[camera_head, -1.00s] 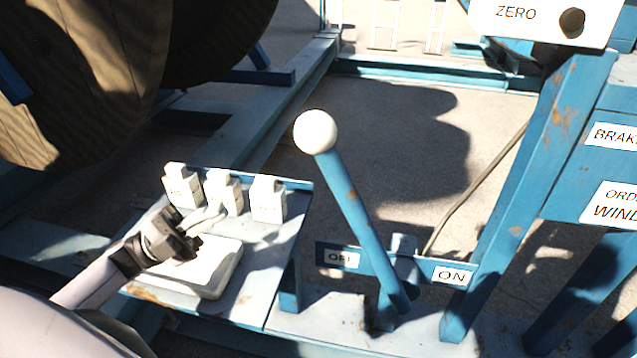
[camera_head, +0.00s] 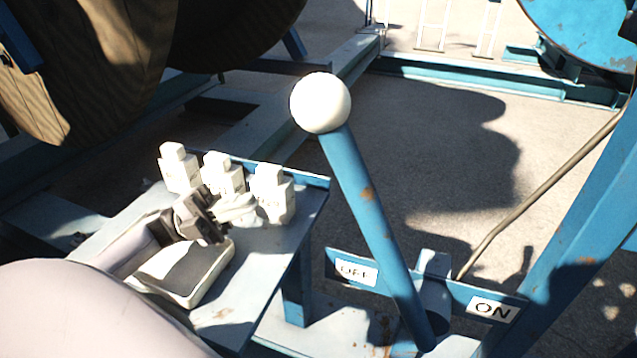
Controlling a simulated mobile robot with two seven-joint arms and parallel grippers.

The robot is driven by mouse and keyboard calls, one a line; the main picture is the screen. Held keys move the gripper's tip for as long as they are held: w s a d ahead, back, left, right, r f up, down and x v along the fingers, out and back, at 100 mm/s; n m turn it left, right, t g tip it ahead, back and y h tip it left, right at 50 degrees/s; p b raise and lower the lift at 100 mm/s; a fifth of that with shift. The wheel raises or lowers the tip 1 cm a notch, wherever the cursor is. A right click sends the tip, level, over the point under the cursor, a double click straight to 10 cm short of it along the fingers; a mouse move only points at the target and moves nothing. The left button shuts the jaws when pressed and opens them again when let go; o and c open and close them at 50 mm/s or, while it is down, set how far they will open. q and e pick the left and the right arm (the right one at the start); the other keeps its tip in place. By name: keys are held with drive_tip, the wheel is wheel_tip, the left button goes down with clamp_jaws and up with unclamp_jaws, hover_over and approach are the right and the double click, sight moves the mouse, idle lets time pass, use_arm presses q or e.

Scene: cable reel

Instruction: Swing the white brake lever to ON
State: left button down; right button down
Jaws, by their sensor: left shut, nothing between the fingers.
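The brake lever is a blue bar (camera_head: 362,205) with a white ball knob (camera_head: 320,103) on top. It leans to the left, its knob on the side of the OFF label (camera_head: 356,272). The ON label (camera_head: 493,309) is on the same blue plate, to the right of the lever's foot. My left gripper (camera_head: 222,222) is shut and empty, over the small blue table left of the lever and apart from it. The knob stands up and to the right of the gripper in the picture. My right gripper is not in view.
The blue table (camera_head: 270,268) carries several white blocks (camera_head: 272,193) and a white flat pad (camera_head: 203,283) close around my left gripper. A large wooden reel (camera_head: 85,70) is at upper left. A blue post (camera_head: 590,215) and a cable (camera_head: 530,200) stand at right.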

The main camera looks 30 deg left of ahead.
use_arm(q)
drive_tip(key=p+x, duration=0.3)
drive_tip(key=x, duration=1.1)
drive_tip(key=shift+a+r, duration=0.1)
drive_tip(key=shift+r, duration=0.1)
